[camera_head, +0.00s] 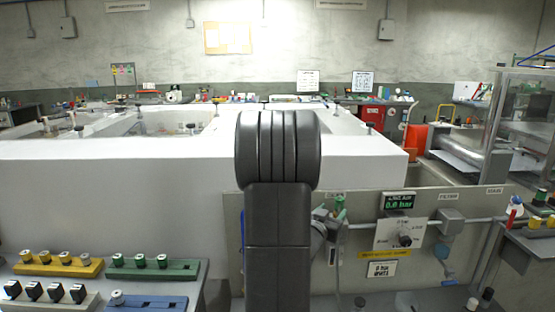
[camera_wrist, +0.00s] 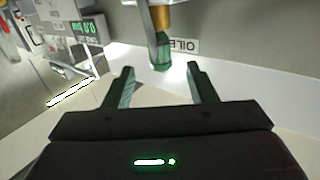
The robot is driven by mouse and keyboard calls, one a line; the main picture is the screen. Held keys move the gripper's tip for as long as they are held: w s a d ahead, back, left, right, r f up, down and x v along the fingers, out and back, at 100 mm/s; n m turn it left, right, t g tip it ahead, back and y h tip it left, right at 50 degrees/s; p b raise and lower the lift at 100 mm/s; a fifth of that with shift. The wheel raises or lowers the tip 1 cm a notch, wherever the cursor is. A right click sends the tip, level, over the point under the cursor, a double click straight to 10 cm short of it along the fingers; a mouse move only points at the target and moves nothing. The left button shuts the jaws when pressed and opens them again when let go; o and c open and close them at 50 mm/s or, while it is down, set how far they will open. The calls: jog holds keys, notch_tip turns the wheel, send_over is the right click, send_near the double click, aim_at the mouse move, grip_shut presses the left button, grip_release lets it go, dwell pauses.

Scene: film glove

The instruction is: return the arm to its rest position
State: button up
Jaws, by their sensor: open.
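My gripper (camera_wrist: 160,90) shows in the wrist view with its two fingers spread apart and nothing between them. A green part with a brass-coloured top (camera_wrist: 160,45) stands just beyond the fingertips, beside a label on a pale panel. I cannot tell whether the fingers touch it; a gap seems to show. In the head view my dark arm rises in the middle of the picture and hides what is behind it. My gripper does not show clearly there.
A grey panel (camera_head: 465,262) carries a gauge reading 0.0 bar (camera_head: 398,201), a dial (camera_head: 400,235) and piping. At lower left are a yellow rack (camera_head: 58,267), a green rack (camera_head: 150,270) and a blue rack (camera_head: 165,303). A large white enclosure (camera_head: 100,180) stands behind.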

aim_at(339, 199)
jog(key=p+x, duration=0.1)
jog(key=x, duration=0.6)
jog(key=shift+r, duration=0.1)
jog(key=r+p, duration=0.3)
jog(key=shift+s+a, duration=0.1)
jog(key=shift+s, duration=0.1)
jog(key=shift+r+p, duration=0.3)
jog(key=shift+p, duration=0.15)
jog(key=shift+f+p, duration=0.15)
jog(key=shift+p, duration=0.3)
jog(key=shift+r+p, duration=0.25)
jog(key=shift+p, duration=0.15)
jog(key=shift+r+p, duration=0.55)
jog(key=shift+r, duration=0.05)
jog(key=shift+a, duration=0.1)
